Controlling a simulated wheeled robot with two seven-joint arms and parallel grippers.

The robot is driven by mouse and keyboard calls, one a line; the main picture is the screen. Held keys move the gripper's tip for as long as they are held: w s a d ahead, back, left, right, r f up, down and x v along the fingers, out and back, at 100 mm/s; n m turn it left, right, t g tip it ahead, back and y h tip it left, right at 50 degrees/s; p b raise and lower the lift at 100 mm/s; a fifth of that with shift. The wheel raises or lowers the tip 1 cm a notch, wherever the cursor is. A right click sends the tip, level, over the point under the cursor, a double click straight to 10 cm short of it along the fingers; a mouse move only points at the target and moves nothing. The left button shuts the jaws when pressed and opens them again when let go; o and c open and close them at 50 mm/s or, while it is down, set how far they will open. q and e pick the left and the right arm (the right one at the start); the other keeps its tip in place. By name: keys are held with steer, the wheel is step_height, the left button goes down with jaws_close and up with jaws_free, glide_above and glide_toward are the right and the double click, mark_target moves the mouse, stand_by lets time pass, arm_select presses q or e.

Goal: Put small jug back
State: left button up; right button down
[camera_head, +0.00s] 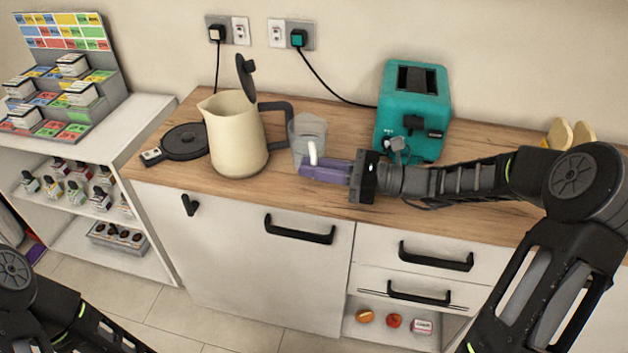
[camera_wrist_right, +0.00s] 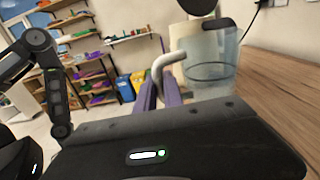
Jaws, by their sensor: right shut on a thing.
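The small jug (camera_head: 308,128) is clear with a white handle and stands upright at the worktop, just right of the cream kettle (camera_head: 238,140). My right gripper (camera_head: 312,168) comes in from the right, its purple fingers shut on the jug's handle. In the right wrist view the jug (camera_wrist_right: 212,52) is beyond the fingers, and its white handle (camera_wrist_right: 168,62) passes between them. I cannot tell whether the jug's base touches the worktop. My left arm shows only at the lower left of the head view; its gripper is out of view.
The kettle's lid is raised, and its black base (camera_head: 186,142) lies to its left. A teal toaster (camera_head: 414,105) stands behind my right gripper. The wooden worktop (camera_head: 285,190) is clear along its front edge. A shelf unit (camera_head: 150,118) stands at the left.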

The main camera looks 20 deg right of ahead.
steer(key=shift+f, duration=1.85)
steer(key=shift+f, duration=0.15)
steer(key=c, duration=1.5)
jaws_free()
steer(key=shift+o, duration=0.2)
steer(key=shift+d, duration=0.15)
steer(key=v, duration=1.1)
steer(key=shift+s+d, duration=0.3)
steer(key=shift+s, duration=0.05)
